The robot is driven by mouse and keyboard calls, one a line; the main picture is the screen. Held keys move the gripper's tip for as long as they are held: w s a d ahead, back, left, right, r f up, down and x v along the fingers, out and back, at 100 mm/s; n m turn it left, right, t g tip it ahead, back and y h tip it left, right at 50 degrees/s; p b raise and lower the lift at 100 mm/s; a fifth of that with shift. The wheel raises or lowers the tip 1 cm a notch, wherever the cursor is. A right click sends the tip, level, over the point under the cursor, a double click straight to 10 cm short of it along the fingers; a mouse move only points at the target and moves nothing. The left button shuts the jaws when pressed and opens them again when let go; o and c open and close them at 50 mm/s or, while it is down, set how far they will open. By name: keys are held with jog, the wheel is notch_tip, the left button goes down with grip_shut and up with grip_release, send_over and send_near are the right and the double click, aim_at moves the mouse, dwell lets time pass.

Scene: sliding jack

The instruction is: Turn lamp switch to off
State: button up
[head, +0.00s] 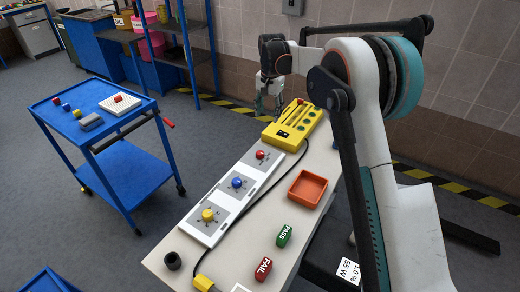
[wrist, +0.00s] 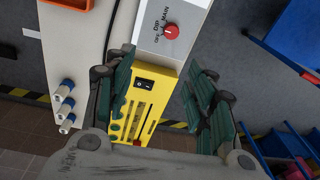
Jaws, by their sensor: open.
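A yellow box (head: 295,122) sits at the far end of the long table, with a small black switch (head: 283,134) on its near part. In the wrist view the black rocker switch (wrist: 145,85) shows on the yellow box (wrist: 155,118), between my two fingers. I cannot tell which side of the rocker is pressed. No lamp is clearly seen. My gripper (head: 270,104) is open and empty, above and just left of the box's far part. Its green-padded fingers (wrist: 163,95) are spread wide in the wrist view.
A white panel with red (head: 261,155), blue (head: 238,182) and yellow (head: 208,215) knobs lies along the table. An orange tray (head: 307,188), a green PASS block (head: 284,236) and a red FAIL block (head: 263,269) lie right. A black cable runs between. A blue cart (head: 95,115) stands left.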

jog(key=g, duration=0.1)
send_over(260, 153)
notch_tip(260, 153, down, 8)
jog(key=shift+m, duration=0.5)
notch_tip(260, 153, down, 14)
jog(key=b, duration=0.4)
jog(key=shift+w+f, duration=0.1)
jog(key=shift+f, duration=0.1)
jog(key=shift+c, duration=0.2)
jog(key=c, duration=1)
